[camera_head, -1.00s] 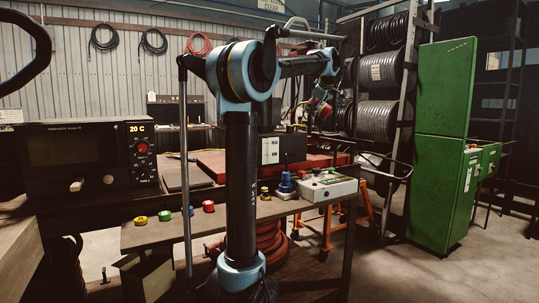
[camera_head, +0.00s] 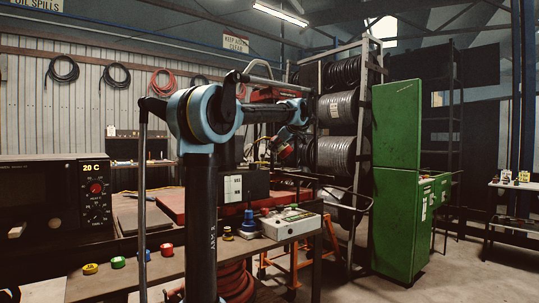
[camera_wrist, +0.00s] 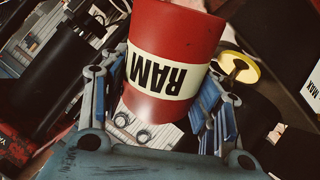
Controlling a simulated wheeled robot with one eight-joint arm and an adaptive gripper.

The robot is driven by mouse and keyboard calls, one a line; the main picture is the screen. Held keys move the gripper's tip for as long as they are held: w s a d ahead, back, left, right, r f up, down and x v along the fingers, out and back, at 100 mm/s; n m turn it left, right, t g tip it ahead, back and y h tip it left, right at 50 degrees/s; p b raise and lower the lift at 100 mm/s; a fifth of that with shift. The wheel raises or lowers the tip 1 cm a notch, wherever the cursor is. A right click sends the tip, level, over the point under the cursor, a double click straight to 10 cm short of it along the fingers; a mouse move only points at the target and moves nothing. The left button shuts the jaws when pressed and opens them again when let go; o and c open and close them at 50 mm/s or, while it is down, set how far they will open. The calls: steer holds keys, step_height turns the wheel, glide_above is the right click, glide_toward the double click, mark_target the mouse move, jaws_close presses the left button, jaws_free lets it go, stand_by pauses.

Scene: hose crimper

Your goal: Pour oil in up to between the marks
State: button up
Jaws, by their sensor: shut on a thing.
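In the wrist view a red can (camera_wrist: 178,35) with a cream band lettered "RAM" sits between the fingers of my gripper (camera_wrist: 160,100), which is shut on it. The lettering appears upside down. In the head view the red can (camera_head: 286,153) is small beside my gripper (camera_head: 292,143), above the bench's far side. A dark box with a white marked panel (camera_head: 232,188) stands on the bench. A white panel reading "MAX" (camera_wrist: 313,82) shows at the wrist view's right edge. No oil or oil level can be made out.
A yellow round piece (camera_wrist: 240,68) lies behind the can, and a black cylinder (camera_wrist: 50,75) stands to the left. On the bench are a white control box (camera_head: 291,225), a blue knobbed item (camera_head: 248,222) and several coloured caps. A green cabinet (camera_head: 398,180) stands at right.

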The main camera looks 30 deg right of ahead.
steer(key=shift+w+a+n+g+h, duration=0.15)
steer(key=shift+n+g+h, duration=0.15)
steer(key=shift+g, duration=0.2)
steer(key=shift+r+n+g+h, duration=0.1)
steer(key=shift+n+g+h, duration=0.25)
steer(key=shift+g, duration=0.25)
stand_by(1.6)
steer(key=shift+t, duration=0.4)
steer(key=shift+s+m+t+y, duration=0.2)
steer(key=shift+m+t+y, duration=0.45)
steer(key=shift+t, duration=0.05)
